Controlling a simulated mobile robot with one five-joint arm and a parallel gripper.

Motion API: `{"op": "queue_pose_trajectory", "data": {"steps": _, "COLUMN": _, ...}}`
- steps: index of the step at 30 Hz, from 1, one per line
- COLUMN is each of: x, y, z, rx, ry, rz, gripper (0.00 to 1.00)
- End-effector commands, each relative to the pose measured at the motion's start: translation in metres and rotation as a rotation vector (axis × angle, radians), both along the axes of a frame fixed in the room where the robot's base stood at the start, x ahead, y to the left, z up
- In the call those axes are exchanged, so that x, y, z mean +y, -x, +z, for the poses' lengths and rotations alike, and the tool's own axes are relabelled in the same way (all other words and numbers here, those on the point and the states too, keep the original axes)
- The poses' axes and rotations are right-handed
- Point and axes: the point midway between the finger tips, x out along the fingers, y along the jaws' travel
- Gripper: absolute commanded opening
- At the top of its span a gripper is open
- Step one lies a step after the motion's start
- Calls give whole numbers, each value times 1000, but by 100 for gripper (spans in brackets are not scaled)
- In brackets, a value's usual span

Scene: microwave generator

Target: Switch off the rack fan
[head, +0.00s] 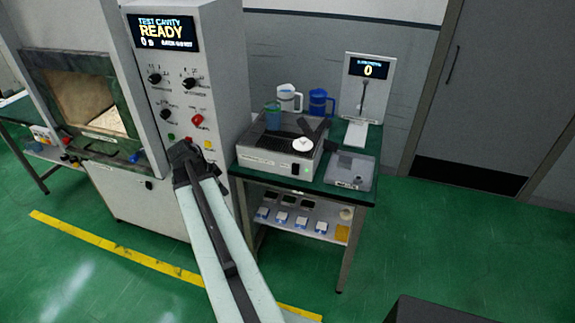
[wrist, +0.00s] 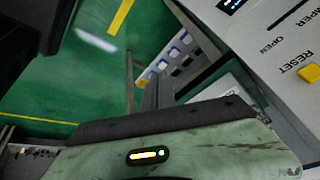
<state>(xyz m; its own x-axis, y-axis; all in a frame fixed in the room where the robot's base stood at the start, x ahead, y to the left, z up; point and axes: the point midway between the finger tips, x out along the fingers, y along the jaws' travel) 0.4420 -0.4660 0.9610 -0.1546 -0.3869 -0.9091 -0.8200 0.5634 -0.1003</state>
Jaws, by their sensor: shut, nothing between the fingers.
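No part in view is readably labelled as the rack fan or its switch. The tall grey cabinet (head: 215,85) carries a control panel with a "TEST CAVITY READY" display (head: 164,33), several black knobs, a red knob (head: 197,121), a small green button (head: 171,137) and a yellow button (head: 208,145). In the wrist view the yellow button (wrist: 309,73) is labelled RESET, near an OPEN label. My gripper (head: 183,150) is shut and empty, in front of the panel's lower part. It also shows in the wrist view (wrist: 158,95). My arm and gripper hide part of the panel's bottom.
A green-topped bench (head: 330,190) stands right of the cabinet, with a grey box device (head: 270,162), mugs, a clear tray (head: 351,170) and a stand display (head: 369,69). Its lower shelf holds several small items. Green floor is free in front and to the right.

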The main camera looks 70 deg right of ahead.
Motion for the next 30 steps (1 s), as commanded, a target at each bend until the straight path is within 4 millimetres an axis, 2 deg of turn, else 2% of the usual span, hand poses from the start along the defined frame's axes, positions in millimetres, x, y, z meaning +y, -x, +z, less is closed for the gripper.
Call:
{"op": "queue_pose_trajectory", "data": {"steps": 1, "x": -40, "y": 35, "z": 19, "rx": -34, "ry": 57, "rz": -188, "gripper": 0}}
{"op": "queue_pose_trajectory", "data": {"steps": 3, "x": -77, "y": 76, "z": 31, "rx": -83, "ry": 134, "rz": -406, "gripper": 0}}
{"op": "queue_pose_trajectory", "data": {"steps": 6, "x": -110, "y": 119, "z": 42, "rx": -131, "ry": 216, "rz": -615, "gripper": 0}}
{"op": "queue_pose_trajectory", "data": {"steps": 9, "x": -123, "y": 140, "z": 46, "rx": -157, "ry": 257, "rz": -714, "gripper": 0}}
{"op": "queue_pose_trajectory", "data": {"steps": 20, "x": -126, "y": 144, "z": 43, "rx": -164, "ry": 266, "rz": -735, "gripper": 0}}
{"op": "queue_pose_trajectory", "data": {"steps": 23, "x": -129, "y": 146, "z": 34, "rx": -163, "ry": 266, "rz": -734, "gripper": 0}}
{"op": "queue_pose_trajectory", "data": {"steps": 30, "x": -150, "y": 160, "z": -12, "rx": -164, "ry": 265, "rz": -733, "gripper": 0}}
